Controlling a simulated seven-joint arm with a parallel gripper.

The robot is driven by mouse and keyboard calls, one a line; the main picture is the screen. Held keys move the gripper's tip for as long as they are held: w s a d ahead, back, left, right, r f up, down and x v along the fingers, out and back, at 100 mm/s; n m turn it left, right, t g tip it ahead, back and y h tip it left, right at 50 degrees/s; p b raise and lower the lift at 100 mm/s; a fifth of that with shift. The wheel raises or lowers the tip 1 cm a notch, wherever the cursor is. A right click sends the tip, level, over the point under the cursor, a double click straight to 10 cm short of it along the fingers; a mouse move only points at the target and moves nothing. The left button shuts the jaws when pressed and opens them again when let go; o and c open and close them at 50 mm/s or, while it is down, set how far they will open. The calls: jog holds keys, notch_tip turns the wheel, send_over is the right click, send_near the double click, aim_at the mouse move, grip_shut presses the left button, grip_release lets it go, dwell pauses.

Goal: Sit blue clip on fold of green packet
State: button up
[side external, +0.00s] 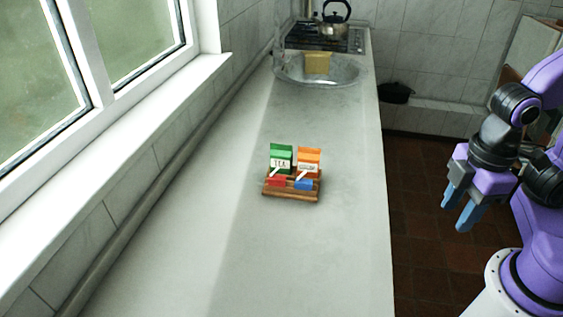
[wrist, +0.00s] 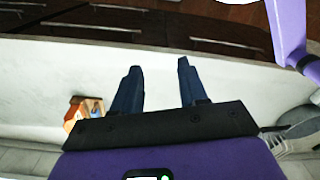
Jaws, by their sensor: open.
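The green packet (side external: 281,157), labelled TEA, stands upright at the back left of a small wooden rack (side external: 291,196) on the counter. An orange packet (side external: 309,160) stands beside it on the right. The blue clip (side external: 304,185) lies at the front right of the rack, and a red clip (side external: 277,181) lies to its left. My gripper (side external: 461,210) is open and empty, off to the right of the counter and well away from the rack. In the wrist view its two fingers (wrist: 158,85) are apart with nothing between them. Part of the rack and packets shows small at the left there.
The grey counter (side external: 230,260) is clear around the rack. A sink (side external: 345,72) with a yellow block (side external: 318,63) lies behind, then a hob with a kettle (side external: 331,22). A window and tiled wall bound the left side.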

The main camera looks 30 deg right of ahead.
jog(key=shift+o, duration=0.8)
